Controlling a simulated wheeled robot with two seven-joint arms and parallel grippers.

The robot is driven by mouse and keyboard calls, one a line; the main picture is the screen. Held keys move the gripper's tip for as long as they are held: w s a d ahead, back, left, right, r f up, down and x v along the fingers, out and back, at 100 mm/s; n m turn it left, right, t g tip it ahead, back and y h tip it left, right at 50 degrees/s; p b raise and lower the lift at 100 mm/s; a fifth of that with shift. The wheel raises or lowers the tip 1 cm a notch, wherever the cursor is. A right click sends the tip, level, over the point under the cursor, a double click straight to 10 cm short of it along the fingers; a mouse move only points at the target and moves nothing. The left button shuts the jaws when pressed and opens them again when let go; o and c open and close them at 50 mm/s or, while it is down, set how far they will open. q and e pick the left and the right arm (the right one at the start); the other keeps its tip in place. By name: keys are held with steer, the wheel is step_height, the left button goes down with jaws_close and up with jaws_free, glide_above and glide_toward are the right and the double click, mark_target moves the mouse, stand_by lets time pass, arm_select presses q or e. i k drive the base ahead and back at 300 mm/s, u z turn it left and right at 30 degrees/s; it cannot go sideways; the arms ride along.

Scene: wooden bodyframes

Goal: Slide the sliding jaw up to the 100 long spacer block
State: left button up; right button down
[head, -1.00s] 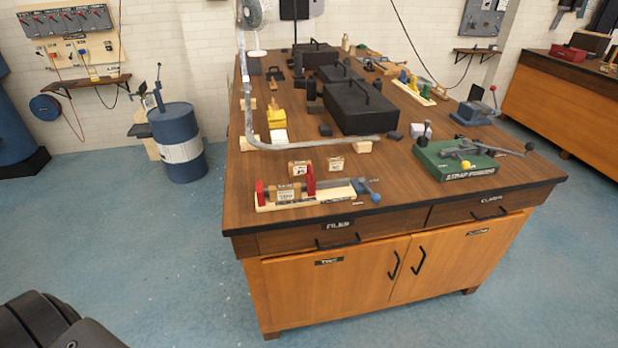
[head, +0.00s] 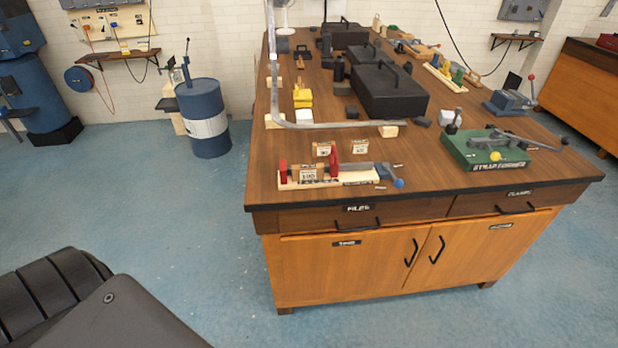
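The clamp stands near the front left of the bench on a pale wooden base (head: 350,181). Its red fixed jaw (head: 283,172) is at the left end and its red sliding jaw (head: 332,162) is further right. A wooden spacer block (head: 308,173) with a white label that seems to read 100 sits between them. It is close to the fixed jaw, with a small gap showing towards the sliding jaw. A blue-ended handle (head: 397,182) is at the clamp's right end. Neither gripper is in view; a dark part of my own body fills the lower left.
Two more labelled wooden blocks, left (head: 322,149) and right (head: 360,147), stand behind the clamp. A bent grey metal bar (head: 340,125) lies further back. A green strap former (head: 485,152) is at the right. The floor before the bench is clear.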

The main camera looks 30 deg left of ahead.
mark_target(334, 161)
steer(key=z, duration=1.45)
steer(key=i, duration=0.6)
steer(key=u, duration=1.45)
